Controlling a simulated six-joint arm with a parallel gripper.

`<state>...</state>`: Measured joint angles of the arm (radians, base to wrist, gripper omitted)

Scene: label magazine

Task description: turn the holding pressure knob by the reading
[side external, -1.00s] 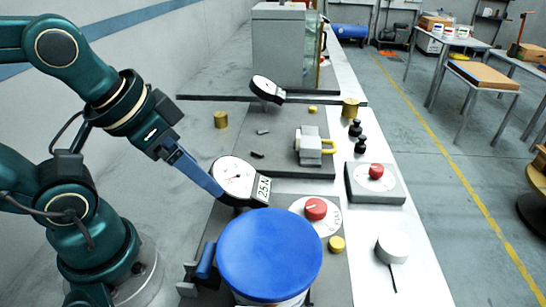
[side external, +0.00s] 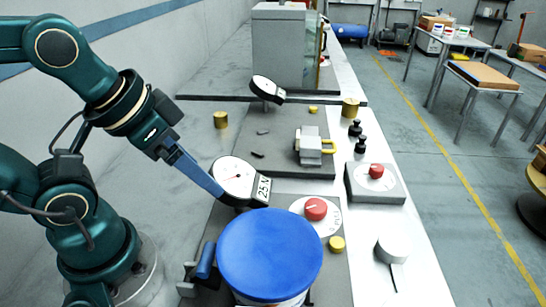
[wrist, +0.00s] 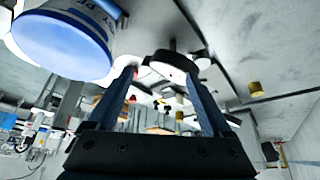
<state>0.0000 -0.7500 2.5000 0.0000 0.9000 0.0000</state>
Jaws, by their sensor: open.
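A red knob (side external: 316,209) sits on a round white dial plate on the near grey plate. A second red knob (side external: 376,171) sits on a grey box farther right. I cannot read which is the holding pressure knob. A round white gauge (side external: 233,174) with a thin needle and a "25 N" tag stands left of the near knob; its exact reading is too small to tell. My gripper (side external: 217,192) is open, its blue fingers reaching the gauge's left side in this view. In the wrist view, my gripper (wrist: 157,74) has its fingertips apart; contact with anything is unclear.
A large blue-lidded tub (side external: 270,254) stands close in front of the near knob. A second gauge (side external: 267,90), a grey clamp block (side external: 309,146), brass pieces (side external: 221,120) and black weights (side external: 355,128) stand farther back. A white cylinder (side external: 393,249) stands on the right bench edge.

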